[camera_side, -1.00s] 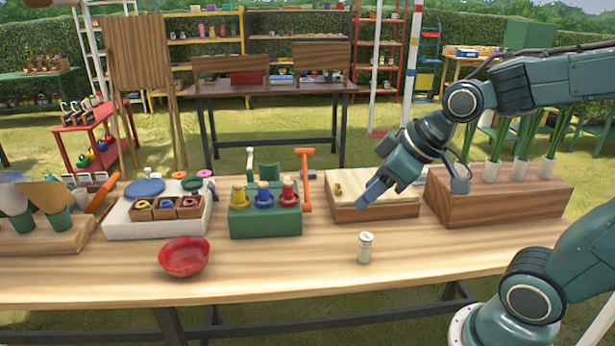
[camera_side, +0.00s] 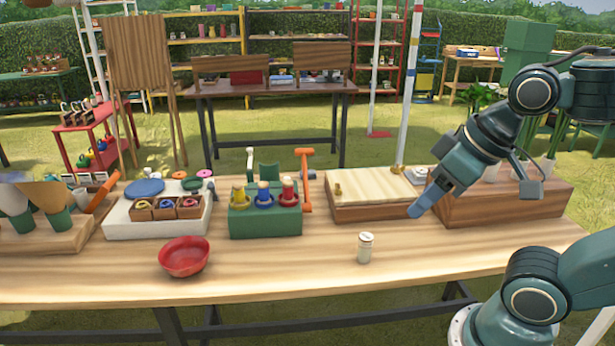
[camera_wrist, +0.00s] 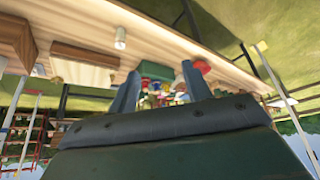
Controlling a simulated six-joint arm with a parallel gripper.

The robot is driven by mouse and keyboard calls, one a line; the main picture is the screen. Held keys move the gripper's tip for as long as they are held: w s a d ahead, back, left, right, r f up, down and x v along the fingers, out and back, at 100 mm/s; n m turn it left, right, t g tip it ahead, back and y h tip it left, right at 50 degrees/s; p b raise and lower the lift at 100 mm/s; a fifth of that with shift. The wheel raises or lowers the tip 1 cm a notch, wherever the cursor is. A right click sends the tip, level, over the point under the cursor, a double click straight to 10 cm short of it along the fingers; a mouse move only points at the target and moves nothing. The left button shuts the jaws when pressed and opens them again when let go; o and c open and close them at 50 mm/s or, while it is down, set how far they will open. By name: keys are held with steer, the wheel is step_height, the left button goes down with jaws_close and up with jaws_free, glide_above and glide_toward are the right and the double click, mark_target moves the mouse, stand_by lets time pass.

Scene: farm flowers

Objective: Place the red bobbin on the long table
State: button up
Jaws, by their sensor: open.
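The red bobbin (camera_side: 288,190) stands upright at the right end of the green block (camera_side: 265,224), beside a blue bobbin (camera_side: 264,194) and a yellow one (camera_side: 239,193). The block rests on the long wooden table (camera_side: 300,268). My gripper (camera_side: 416,212) is in the air to the right of the block, in front of the wooden box, well apart from the bobbins. In the wrist view my gripper (camera_wrist: 157,88) shows two spread fingers with nothing held between them. The green block (camera_wrist: 157,70) shows beyond them, and the bobbins there are small and blurred.
A red bowl (camera_side: 184,258) and a white shaker (camera_side: 365,247) stand toward the table's front. An orange mallet (camera_side: 304,180) stands right behind the block. A lidded wooden box (camera_side: 372,196) and a planter (camera_side: 500,203) are to the right. The front table strip between bowl and shaker is clear.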

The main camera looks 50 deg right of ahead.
steer(key=shift+w+r, duration=0.1)
steer(key=w+d+r+m+g, duration=0.15)
steer(key=w+r, duration=0.35)
steer(key=w, duration=0.6)
steer(key=m+g, duration=0.3)
glide_above(288, 182)
steer(key=s, duration=0.2)
step_height(288, 182, down, 12)
steer(key=shift+w+a+f+t+h, duration=0.15)
steer(key=shift+a+f+t+h, duration=0.1)
steer(key=shift+a+h, duration=0.15)
steer(key=shift+w+d+f, duration=0.1)
steer(key=shift+w+f, duration=0.1)
steer(key=shift+f, duration=1.2)
steer(key=shift+w+d+f, duration=0.1)
steer(key=shift+w+f, duration=0.05)
steer(key=shift+f, duration=1.2)
steer(key=shift+w+d+f, duration=0.1)
steer(key=shift+w+f, duration=0.1)
steer(key=shift+f, duration=1.2)
